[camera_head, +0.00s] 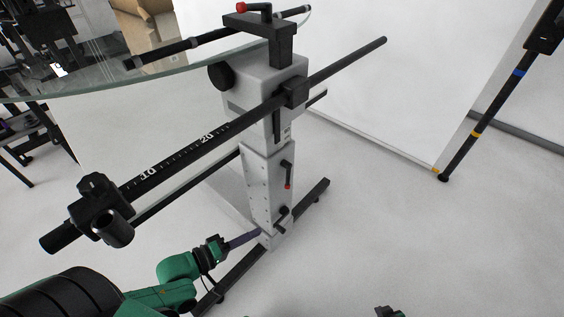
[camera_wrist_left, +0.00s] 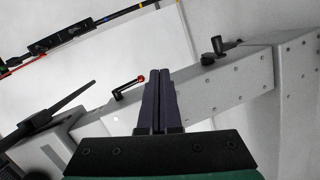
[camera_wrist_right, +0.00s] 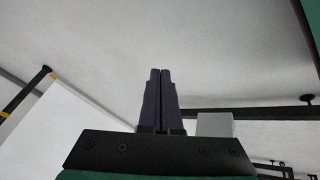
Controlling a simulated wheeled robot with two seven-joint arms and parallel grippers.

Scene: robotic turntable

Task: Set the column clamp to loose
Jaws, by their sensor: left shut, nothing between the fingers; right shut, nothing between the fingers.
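The grey column (camera_head: 268,185) stands upright on a dark base. On its face is a black clamp lever with a red tip (camera_head: 288,178); the lever also shows in the left wrist view (camera_wrist_left: 128,88), left of the fingers. Lower down is a second, all-black lever (camera_head: 283,213), seen upper right in the left wrist view (camera_wrist_left: 218,46). My left gripper (camera_head: 259,232) is shut and empty at the column's lower left side, below the red-tipped lever; I cannot tell whether it touches the column. My right gripper (camera_wrist_right: 160,72) is shut and empty, pointing over bare floor.
A long black scaled bar (camera_head: 190,145) crosses the column diagonally, with a clamp block (camera_head: 100,205) at its left end. The glass turntable edge (camera_head: 200,62) is upper left. A white panel (camera_head: 385,85) and a black pole (camera_head: 490,110) stand right. Floor at lower right is clear.

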